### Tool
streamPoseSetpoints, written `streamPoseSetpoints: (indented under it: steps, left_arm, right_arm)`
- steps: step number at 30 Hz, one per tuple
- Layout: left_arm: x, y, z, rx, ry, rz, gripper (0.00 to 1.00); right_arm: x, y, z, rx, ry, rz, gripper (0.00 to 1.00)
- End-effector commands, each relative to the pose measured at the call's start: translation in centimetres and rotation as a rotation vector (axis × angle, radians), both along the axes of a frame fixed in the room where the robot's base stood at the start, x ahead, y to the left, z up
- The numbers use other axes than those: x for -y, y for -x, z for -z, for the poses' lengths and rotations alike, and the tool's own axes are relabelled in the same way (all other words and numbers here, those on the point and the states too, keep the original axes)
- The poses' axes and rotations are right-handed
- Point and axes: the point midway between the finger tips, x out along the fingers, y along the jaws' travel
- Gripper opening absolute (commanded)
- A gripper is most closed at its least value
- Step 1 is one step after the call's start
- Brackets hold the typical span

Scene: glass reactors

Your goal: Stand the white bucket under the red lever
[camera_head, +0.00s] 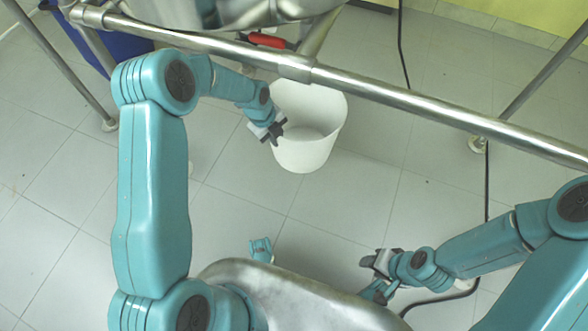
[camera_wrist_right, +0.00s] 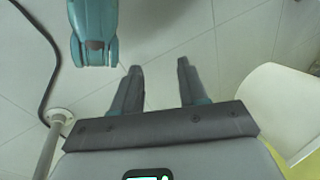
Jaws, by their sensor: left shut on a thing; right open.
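The white bucket (camera_head: 318,108) is upright with its open top facing up, near the middle of the head view. The front rail crosses in front of its far rim. My left gripper (camera_head: 274,132) is shut on the bucket's left wall. I cannot tell whether the bucket touches the floor. The red lever (camera_head: 267,40) shows behind the rail, up and left of the bucket. My right gripper (camera_head: 374,262) is open and empty, low and right of the bucket. Its two fingers (camera_wrist_right: 158,88) stand apart in the right wrist view, where the bucket (camera_wrist_right: 282,108) shows at the right edge.
A steel frame with a long rail (camera_head: 410,98) spans the view, with legs on floor feet. A metal vessel (camera_head: 215,12) hangs above the lever. A blue container (camera_head: 108,42) stands at the back left. A black cable (camera_head: 487,190) runs along the tiled floor at the right.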

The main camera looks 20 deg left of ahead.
Motion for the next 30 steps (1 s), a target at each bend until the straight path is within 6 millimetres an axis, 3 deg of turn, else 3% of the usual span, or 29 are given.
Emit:
streamPoseSetpoints:
  steps: [3, 12, 16, 23, 30]
  left_arm:
    - [0.0, 0.3, 3.7, -0.003, 0.001, 0.0, 0.0]
    - [0.0, 0.4, 12.0, -0.002, 0.001, -0.002, 0.0]
    - [0.0, 0.2, 14.1, 0.001, 0.0, -0.001, 0.0]
    - [0.0, 0.1, 15.7, 0.001, 0.0, -0.001, 0.0]
    - [0.0, 0.0, 19.1, 0.001, 0.0, -0.001, 0.0]
  right_arm:
    - [0.2, -0.2, 1.7, 0.004, 0.002, 0.009, 0.43]
    - [0.7, -2.4, 5.0, 0.075, 0.015, 0.022, 0.43]
    - [0.8, -3.2, 5.7, 0.102, 0.02, 0.025, 0.43]
    - [1.0, -3.7, 6.4, 0.121, 0.023, 0.028, 0.43]
    - [1.2, -4.8, 7.9, 0.158, 0.031, 0.033, 0.43]
